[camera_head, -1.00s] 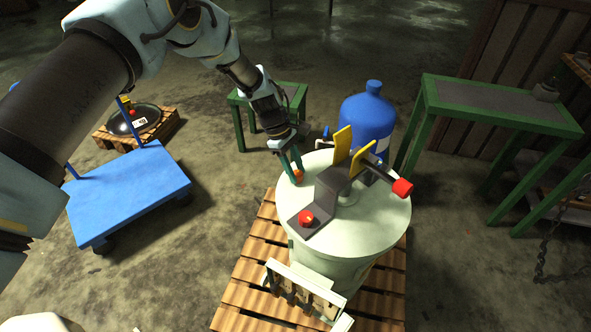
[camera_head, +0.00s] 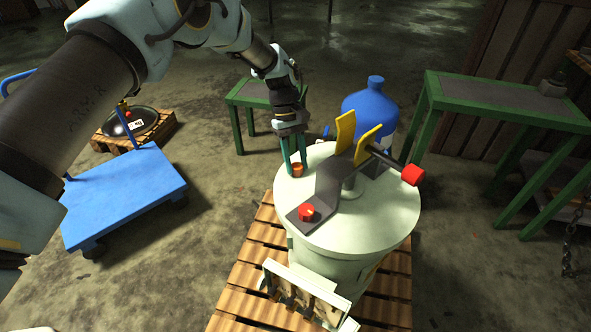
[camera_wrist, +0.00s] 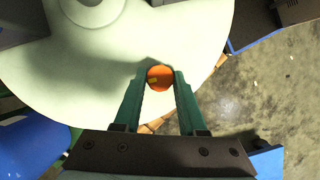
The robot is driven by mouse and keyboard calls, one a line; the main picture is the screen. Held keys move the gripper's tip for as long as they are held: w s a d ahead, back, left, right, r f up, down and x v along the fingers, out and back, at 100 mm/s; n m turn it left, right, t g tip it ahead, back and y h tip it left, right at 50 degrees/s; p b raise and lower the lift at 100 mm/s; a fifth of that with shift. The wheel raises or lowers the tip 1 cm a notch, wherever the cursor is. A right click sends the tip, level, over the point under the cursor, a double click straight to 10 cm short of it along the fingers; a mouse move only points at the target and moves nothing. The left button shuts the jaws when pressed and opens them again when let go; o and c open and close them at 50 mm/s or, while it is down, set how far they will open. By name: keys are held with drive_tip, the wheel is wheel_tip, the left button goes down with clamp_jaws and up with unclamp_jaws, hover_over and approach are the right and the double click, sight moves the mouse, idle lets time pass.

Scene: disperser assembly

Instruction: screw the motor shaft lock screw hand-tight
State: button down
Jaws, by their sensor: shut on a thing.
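An orange round-headed piece (camera_head: 297,170), which looks like the screw, sits between the two green fingers of my gripper (camera_head: 292,166). In the wrist view my gripper (camera_wrist: 160,84) is shut on this orange piece (camera_wrist: 160,77), one finger on each side. It is over the left part of the pale round lid (camera_head: 385,215), close to the rim. I cannot tell whether it touches the lid. A dark bracket (camera_head: 328,188) lies across the lid. A red knob (camera_head: 307,212) is at its near end. A rod with a red end (camera_head: 413,175) sticks out right.
Two yellow plates (camera_head: 345,130) stand up on the lid, right of my gripper. A blue bottle (camera_head: 370,108) is behind. Green tables (camera_head: 480,115) stand right and back. A blue cart (camera_head: 120,195) is at left. The drum stands on a wooden pallet (camera_head: 250,270).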

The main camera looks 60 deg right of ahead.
drive_tip(key=m+t+b, duration=0.1)
drive_tip(key=m+b, duration=0.1)
drive_tip(key=m, duration=0.1)
drive_tip(key=shift+d+f+m+y, duration=0.1)
drive_tip(key=shift+f+m+y, duration=0.05)
drive_tip(key=shift+m+y, duration=0.25)
drive_tip(key=m+b, duration=0.1)
drive_tip(key=m, duration=0.1)
drive_tip(key=m+t+b, duration=0.1)
drive_tip(key=m, duration=0.1)
drive_tip(key=shift+s+m+t+y, duration=0.2)
drive_tip(key=shift+m+t+y, duration=0.1)
drive_tip(key=shift+y, duration=0.1)
drive_tip(key=m+t, duration=0.1)
drive_tip(key=m, duration=0.3)
drive_tip(key=shift+s+t+b, duration=0.1)
drive_tip(key=shift+t+b, duration=0.2)
drive_tip(key=shift+t, duration=0.1)
drive_tip(key=shift+s+r+m+t, duration=0.1)
drive_tip(key=shift+m+t, duration=0.3)
drive_tip(key=shift+m, duration=0.8)
drive_tip(key=shift+r+m+t, duration=0.1)
drive_tip(key=shift+m+t, duration=0.3)
drive_tip(key=shift+m, duration=0.8)
drive_tip(key=shift+c, duration=2.3)
unclamp_jaws()
